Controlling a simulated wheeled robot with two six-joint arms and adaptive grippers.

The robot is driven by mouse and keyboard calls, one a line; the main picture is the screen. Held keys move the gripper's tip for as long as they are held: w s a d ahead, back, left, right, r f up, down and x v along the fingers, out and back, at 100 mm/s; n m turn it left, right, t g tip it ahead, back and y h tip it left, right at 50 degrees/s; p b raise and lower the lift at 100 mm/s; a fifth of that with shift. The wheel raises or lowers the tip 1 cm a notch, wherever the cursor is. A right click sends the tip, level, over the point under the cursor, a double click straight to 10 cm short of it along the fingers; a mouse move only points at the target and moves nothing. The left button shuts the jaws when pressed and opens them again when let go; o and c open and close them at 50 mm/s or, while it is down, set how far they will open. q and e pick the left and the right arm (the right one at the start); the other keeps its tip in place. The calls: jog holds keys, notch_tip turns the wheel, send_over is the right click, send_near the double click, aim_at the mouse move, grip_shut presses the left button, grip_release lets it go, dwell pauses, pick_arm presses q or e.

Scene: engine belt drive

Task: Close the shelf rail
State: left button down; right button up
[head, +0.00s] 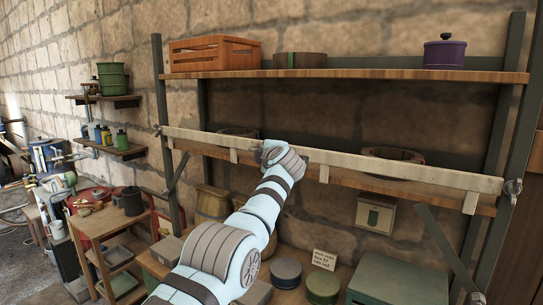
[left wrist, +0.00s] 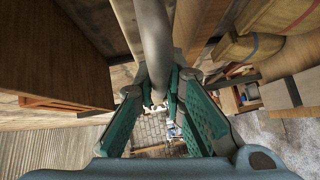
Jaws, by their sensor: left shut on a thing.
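The shelf rail (head: 405,169) is a long pale wooden bar with short tabs. It spans the front of the middle shelf (head: 340,180), from the left post (head: 160,80) to a dark fitting (head: 512,187) at the right post. I cannot tell whether its right end is latched. My left arm reaches up to the rail left of its middle, and its wrist hides the fingers in the head view. In the left wrist view my left gripper (left wrist: 158,103) has its green fingers shut on a grey round bar (left wrist: 152,40), apparently part of the rail. My right gripper is not seen.
Two round dark-rimmed objects (head: 393,153) sit behind the rail. The top shelf holds an orange crate (head: 214,53) and a purple pot (head: 444,52). Green tins (head: 323,286) and a sign (head: 324,260) stand below. A wooden cart (head: 98,222) is at left.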

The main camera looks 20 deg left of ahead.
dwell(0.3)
pick_arm(q)
jog(key=c, duration=1.7)
grip_release()
jog(key=shift+o, duration=0.2)
jog(key=shift+s+d+r, duration=0.15)
jog(key=shift+s+d, duration=0.2)
jog(key=f+v, duration=0.1)
jog(key=v, duration=0.5)
jog(key=shift+s+d+r, duration=0.15)
jog(key=shift+s+r, duration=0.2)
jog(key=shift+r, duration=0.15)
jog(key=shift+w, duration=0.1)
